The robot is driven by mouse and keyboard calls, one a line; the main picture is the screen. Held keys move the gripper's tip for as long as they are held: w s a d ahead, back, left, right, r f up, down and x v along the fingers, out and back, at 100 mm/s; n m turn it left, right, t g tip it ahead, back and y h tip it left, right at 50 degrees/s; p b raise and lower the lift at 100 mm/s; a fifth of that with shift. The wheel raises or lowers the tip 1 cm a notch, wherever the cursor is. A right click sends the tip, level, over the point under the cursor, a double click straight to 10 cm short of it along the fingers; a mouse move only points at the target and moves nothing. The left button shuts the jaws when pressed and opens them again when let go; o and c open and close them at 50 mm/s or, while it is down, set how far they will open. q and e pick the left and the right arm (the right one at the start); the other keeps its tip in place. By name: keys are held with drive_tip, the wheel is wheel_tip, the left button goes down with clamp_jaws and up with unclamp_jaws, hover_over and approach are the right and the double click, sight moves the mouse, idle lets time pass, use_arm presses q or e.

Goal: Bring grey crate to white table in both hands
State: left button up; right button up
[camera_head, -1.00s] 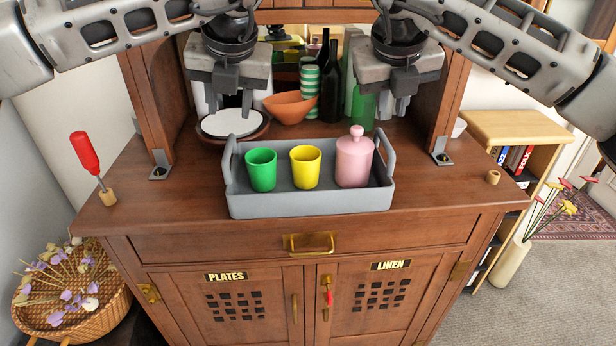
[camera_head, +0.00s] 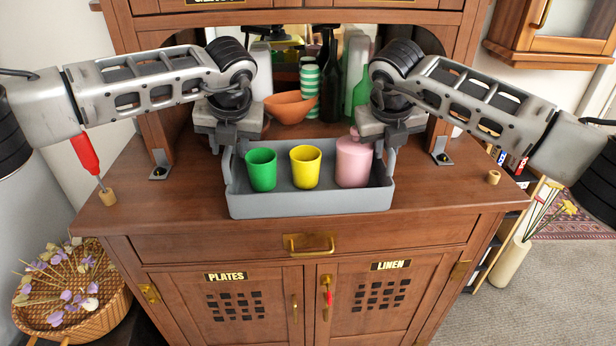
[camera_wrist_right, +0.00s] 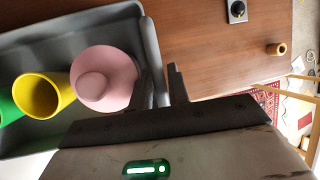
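The grey crate (camera_head: 310,205) stands on the wooden cabinet top, its two raised handles at left and right. It holds a green cup (camera_head: 261,170), a yellow cup (camera_head: 306,167) and a pink lidded jar (camera_head: 353,162). My left gripper (camera_head: 229,148) is open at the crate's left handle, its fingertips partly hidden. My right gripper (camera_head: 390,145) is at the right handle. In the right wrist view its fingers (camera_wrist_right: 162,88) are apart, one on each side of the crate's right side, with a gap showing. The white table is not recognisable in view.
A red screwdriver (camera_head: 87,156) stands at the left. The cabinet front edge is clear.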

use_arm(q)
drive_tip(key=c, duration=0.6)
use_arm(e)
clamp_jaws()
use_arm(q)
clamp_jaws()
drive_tip(key=shift+r, duration=0.1)
use_arm(e)
drive_tip(key=shift+r, duration=0.1)
